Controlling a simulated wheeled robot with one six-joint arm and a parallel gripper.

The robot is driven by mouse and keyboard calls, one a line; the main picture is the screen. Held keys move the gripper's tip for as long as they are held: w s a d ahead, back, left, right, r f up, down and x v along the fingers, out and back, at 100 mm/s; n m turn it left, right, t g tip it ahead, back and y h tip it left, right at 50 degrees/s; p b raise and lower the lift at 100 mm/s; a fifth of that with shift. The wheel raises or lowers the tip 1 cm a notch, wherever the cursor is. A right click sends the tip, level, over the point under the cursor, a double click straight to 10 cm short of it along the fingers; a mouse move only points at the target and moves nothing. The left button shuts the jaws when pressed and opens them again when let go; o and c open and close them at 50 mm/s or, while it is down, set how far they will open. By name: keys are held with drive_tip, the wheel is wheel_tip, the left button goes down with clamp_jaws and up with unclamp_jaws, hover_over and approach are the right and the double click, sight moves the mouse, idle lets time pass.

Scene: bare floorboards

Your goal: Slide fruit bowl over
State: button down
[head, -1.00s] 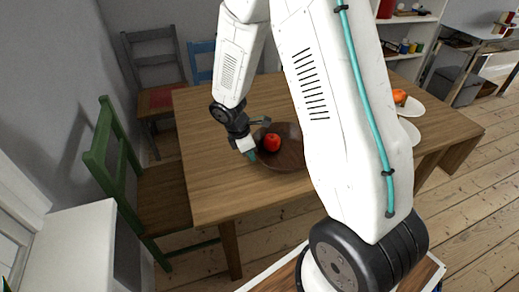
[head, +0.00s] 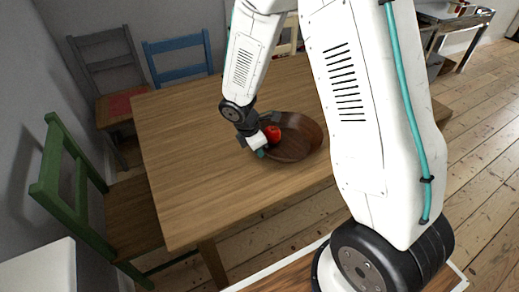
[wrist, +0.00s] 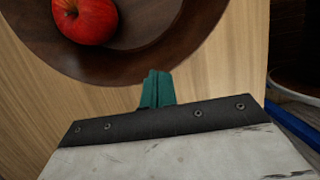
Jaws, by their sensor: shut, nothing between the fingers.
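The fruit bowl (head: 296,147) is a dark brown, shallow wooden bowl on the table near its front edge. A red apple (head: 272,132) lies in it, and the apple also shows in the wrist view (wrist: 86,20). My gripper (head: 262,152) is at the bowl's left side, low by the rim. In the wrist view its teal fingertips (wrist: 157,88) are together and empty, just outside the bowl's rim (wrist: 150,68). I cannot tell whether they touch the rim. Part of the bowl's right side lies close to my arm in the head view.
The wooden table (head: 190,150) has clear room left of the bowl. A green chair (head: 75,180) stands at the table's left, a blue chair (head: 180,55) and a grey chair (head: 100,75) behind. A white cabinet (head: 40,270) is at lower left.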

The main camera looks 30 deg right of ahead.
drive_tip(key=a, duration=0.4)
drive_tip(key=shift+w+a+r, duration=0.1)
drive_tip(key=shift+a+r, duration=0.15)
drive_tip(key=shift+r, duration=0.05)
drive_tip(key=v, duration=0.9)
drive_tip(key=s+d+r+m+y, duration=0.1)
drive_tip(key=s+d+r+m, duration=0.2)
drive_tip(key=s+r+m, duration=0.6)
drive_tip(key=s+d+r+m+t+y, duration=0.1)
drive_tip(key=s+d+r+m+y, duration=0.1)
drive_tip(key=s+r+m, duration=0.7)
drive_tip(key=s+r, duration=0.1)
drive_tip(key=s, duration=0.7)
drive_tip(key=shift+d+r, duration=0.25)
drive_tip(key=shift+d, duration=0.1)
